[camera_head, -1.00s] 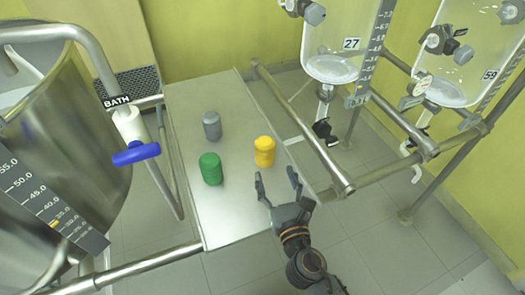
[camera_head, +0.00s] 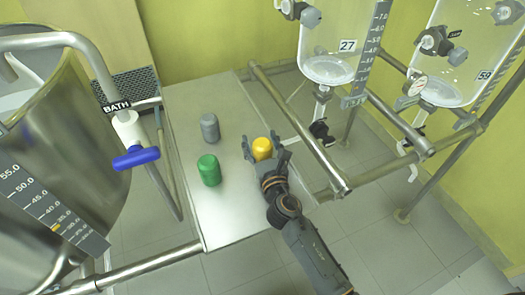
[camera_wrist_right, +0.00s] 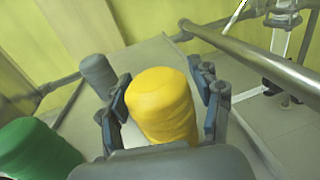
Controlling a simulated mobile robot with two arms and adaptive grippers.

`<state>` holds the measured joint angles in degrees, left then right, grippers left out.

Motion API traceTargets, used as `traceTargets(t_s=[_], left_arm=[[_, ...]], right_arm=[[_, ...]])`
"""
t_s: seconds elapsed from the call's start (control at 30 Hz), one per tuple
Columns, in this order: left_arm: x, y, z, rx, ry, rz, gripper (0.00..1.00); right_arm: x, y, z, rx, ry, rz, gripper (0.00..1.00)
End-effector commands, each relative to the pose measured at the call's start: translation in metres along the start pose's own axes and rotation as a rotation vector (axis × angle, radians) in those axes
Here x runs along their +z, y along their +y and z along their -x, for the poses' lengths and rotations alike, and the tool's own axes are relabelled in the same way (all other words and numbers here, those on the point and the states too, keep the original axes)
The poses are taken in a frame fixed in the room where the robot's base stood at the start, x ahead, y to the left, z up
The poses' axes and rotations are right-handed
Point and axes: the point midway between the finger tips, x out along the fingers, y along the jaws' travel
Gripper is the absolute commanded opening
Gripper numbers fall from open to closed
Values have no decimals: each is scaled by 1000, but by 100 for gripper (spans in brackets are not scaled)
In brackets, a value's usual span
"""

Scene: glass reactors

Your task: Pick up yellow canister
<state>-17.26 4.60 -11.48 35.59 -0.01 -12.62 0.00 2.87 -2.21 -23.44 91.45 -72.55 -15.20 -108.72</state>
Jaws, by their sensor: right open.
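A yellow canister (camera_head: 262,148) stands on the right side of the metal table (camera_head: 226,215). My right gripper (camera_head: 263,144) is open, with a finger on either side of the canister. In the right wrist view the yellow canister (camera_wrist_right: 161,103) is between the fingers of the right gripper (camera_wrist_right: 163,100), and gaps seem to show beside it. The gripper hides the canister's lower part in the head view. My left gripper is not in view.
A green canister (camera_head: 209,170) and a grey canister (camera_head: 210,127) stand to the left on the same table. Metal rails (camera_head: 300,130) and glass reactors (camera_head: 330,45) are at the right. A steel vessel with a blue-handled valve (camera_head: 136,158) is at the left.

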Motion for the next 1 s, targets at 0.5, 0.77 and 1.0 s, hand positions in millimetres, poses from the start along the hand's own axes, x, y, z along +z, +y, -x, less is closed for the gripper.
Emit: traceTargets(t_s=[0.5,0.77,1.0], left_arm=[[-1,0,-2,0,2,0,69],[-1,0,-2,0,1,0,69],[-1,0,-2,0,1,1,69]], right_arm=[[-1,0,-12,0,1,0,34],[-2,0,-12,0,2,0,6],[-2,0,-12,0,2,0,3]])
